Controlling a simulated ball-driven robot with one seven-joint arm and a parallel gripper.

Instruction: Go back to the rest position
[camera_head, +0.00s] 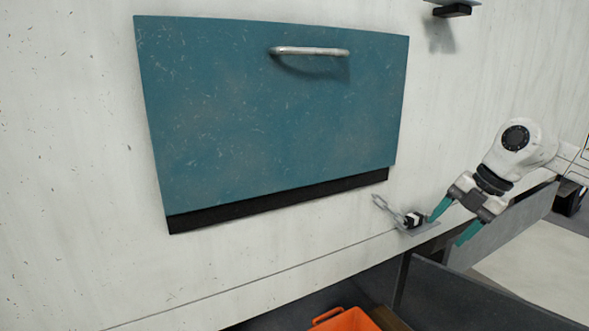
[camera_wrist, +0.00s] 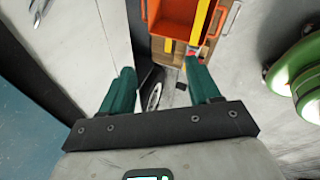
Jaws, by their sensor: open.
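My gripper (camera_head: 450,222) is at the right of the head view, low beside the pale wall. Its two teal fingers are spread apart with nothing between them. In the wrist view the open fingers (camera_wrist: 160,88) point toward the floor area with an orange crate beyond. A small metal latch or bracket (camera_head: 415,222) with a dark part is on the wall's lower ledge, just left of the fingertips. I cannot tell from the head view whether a fingertip touches it.
A teal panel (camera_head: 275,110) with a metal handle (camera_head: 310,51) is on the pale wall. An orange crate (camera_wrist: 205,52) sits below on a brown surface; it also shows in the head view (camera_head: 345,321). Green rounded objects (camera_wrist: 295,78) are at right in the wrist view. A grey panel (camera_head: 480,295) stands below my gripper.

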